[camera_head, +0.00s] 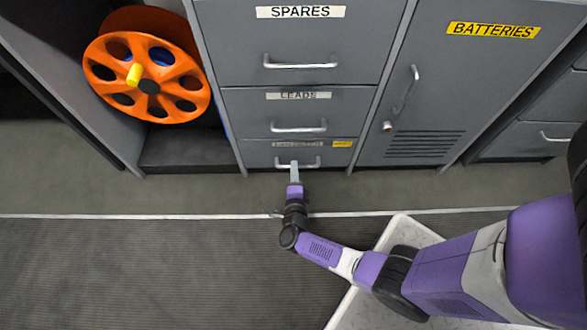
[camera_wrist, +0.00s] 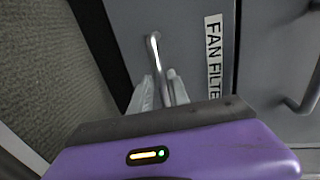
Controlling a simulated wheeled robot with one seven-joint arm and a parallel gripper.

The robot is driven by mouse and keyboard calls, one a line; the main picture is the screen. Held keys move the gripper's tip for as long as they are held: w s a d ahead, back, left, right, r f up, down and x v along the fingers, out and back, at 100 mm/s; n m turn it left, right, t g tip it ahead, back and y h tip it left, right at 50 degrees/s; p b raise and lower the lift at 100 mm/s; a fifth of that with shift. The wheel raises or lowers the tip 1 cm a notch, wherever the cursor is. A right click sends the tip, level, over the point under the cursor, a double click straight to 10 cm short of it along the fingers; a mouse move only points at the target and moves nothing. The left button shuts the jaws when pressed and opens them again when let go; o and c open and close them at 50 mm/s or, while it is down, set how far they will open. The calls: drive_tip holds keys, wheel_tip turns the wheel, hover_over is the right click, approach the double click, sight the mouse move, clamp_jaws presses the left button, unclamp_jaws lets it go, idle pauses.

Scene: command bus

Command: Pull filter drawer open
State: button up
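The filter drawer (camera_head: 262,158) is the lowest of the stacked grey drawers. Its white label reads "FAN FILTE…" in the wrist view (camera_wrist: 214,55), where my gripper cuts off the rest. Its front looks flush with the cabinet. Its metal bar handle (camera_head: 311,163) runs sideways across the front; in the wrist view the handle (camera_wrist: 154,48) runs down between my fingers. My gripper (camera_head: 295,168) is at the middle of this handle, with one finger on each side of the bar (camera_wrist: 162,80). The fingers are close to the bar, but whether they touch it is unclear.
Above are the "LEADS" drawer (camera_head: 345,108) and the "SPARES" drawer (camera_head: 345,45), both shut. A "BATTERIES" locker (camera_head: 440,90) stands right. An orange reel (camera_head: 185,100) sits in an alcove left. The floor (camera_head: 130,270) before the drawers is clear apart from my arm and base.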

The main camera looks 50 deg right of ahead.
drive_tip(key=shift+x, duration=0.95)
drive_tip(key=shift+c, duration=0.2)
clamp_jaws()
idle(0.6)
